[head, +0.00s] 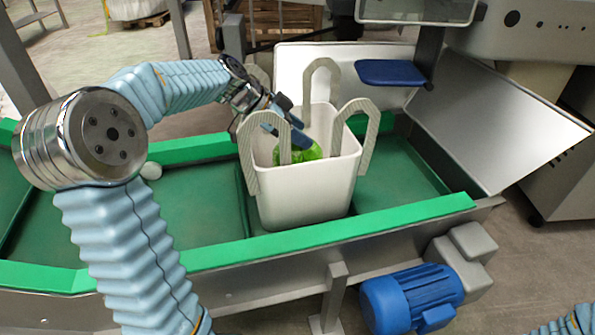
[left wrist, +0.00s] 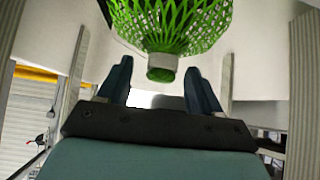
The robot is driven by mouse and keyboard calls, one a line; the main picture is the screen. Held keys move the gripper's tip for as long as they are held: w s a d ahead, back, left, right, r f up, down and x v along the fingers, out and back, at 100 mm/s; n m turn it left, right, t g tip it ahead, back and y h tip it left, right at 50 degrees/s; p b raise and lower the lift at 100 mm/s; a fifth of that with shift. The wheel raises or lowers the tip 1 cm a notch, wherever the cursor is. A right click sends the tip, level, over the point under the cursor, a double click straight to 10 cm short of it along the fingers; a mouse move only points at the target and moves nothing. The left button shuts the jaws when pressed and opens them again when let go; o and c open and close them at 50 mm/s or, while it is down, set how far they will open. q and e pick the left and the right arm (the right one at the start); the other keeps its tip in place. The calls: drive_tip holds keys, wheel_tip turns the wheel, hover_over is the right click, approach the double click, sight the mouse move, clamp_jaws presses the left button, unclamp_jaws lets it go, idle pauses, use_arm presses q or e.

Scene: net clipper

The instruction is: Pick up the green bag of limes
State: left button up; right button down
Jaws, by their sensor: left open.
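The green net bag of limes (head: 300,153) is inside a white bin (head: 308,194) with grey upright loops, and only part of it shows in the head view. In the left wrist view the green mesh bag (left wrist: 172,22) hangs at the top, with a pale collar at its gathered end. My left gripper (head: 289,128) reaches into the bin's opening from above. Its two blue fingers (left wrist: 163,85) are apart, one on each side below the collar, with nothing between them. My right gripper does not show.
The bin stands on a green conveyor (head: 395,175) with raised green edges. Slanted metal panels (head: 505,125) and a blue pad (head: 390,72) stand behind and to the right. A blue motor (head: 410,298) is in front.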

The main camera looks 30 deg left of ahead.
use_arm(q)
clamp_jaws()
idle(0.3)
drive_tip(key=shift+r, duration=0.1)
idle(1.0)
